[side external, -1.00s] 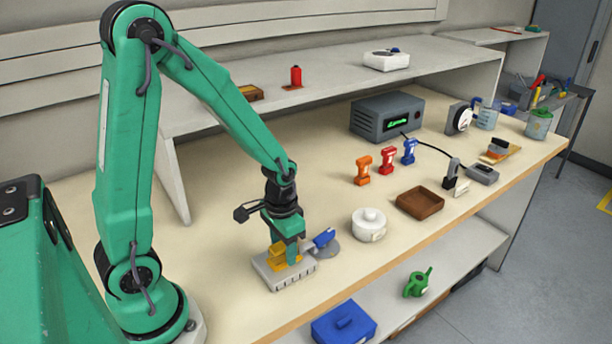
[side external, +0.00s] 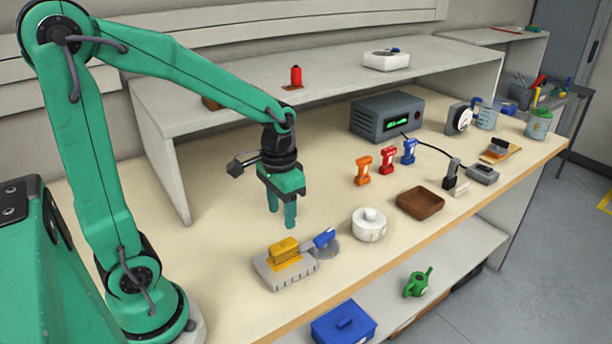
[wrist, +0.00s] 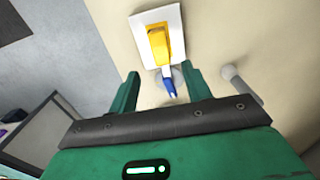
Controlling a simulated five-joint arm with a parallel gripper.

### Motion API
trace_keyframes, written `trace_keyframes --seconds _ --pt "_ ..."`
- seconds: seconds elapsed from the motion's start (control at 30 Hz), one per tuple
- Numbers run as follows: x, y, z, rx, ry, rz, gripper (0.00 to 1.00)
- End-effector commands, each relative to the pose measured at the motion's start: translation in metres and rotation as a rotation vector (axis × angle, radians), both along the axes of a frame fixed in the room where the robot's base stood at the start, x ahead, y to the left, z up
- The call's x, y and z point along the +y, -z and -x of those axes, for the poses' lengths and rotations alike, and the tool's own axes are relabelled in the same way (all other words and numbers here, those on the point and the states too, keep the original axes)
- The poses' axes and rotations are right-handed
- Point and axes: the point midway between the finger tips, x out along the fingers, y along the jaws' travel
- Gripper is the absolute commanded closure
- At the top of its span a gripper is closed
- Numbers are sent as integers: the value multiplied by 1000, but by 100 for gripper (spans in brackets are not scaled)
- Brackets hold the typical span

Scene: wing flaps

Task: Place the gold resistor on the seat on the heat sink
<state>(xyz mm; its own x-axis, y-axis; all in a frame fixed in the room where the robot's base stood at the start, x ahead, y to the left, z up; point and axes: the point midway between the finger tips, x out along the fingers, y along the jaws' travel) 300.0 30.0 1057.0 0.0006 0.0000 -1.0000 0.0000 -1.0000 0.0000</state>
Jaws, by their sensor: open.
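The gold resistor (side external: 284,247) rests on the grey finned heat sink (side external: 270,278), over a yellow patch on its top. From this angle I cannot tell whether it sits flat or squarely on the seat. In the wrist view the gold resistor (wrist: 157,42) shows on the pale heat sink (wrist: 172,17), ahead of the fingers. My gripper (side external: 282,215) is open and empty, above the resistor and apart from it. In the wrist view my gripper (wrist: 160,82) shows its two fingers spread.
A blue-handled thing (side external: 324,238) with a grey round part stands right beside the heat sink. A white lidded pot (side external: 369,226) and a brown tray (side external: 420,203) are further right. The shelf (side external: 240,107) runs behind. Bench left of the heat sink is clear.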

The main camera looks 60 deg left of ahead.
Motion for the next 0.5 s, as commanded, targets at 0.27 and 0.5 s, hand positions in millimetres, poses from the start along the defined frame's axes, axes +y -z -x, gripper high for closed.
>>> trace_keyframes --seconds 0.27,0.5 --pt "0 -15 0 0 0 0 51" --pt "0 -15 0 0 0 0 51"
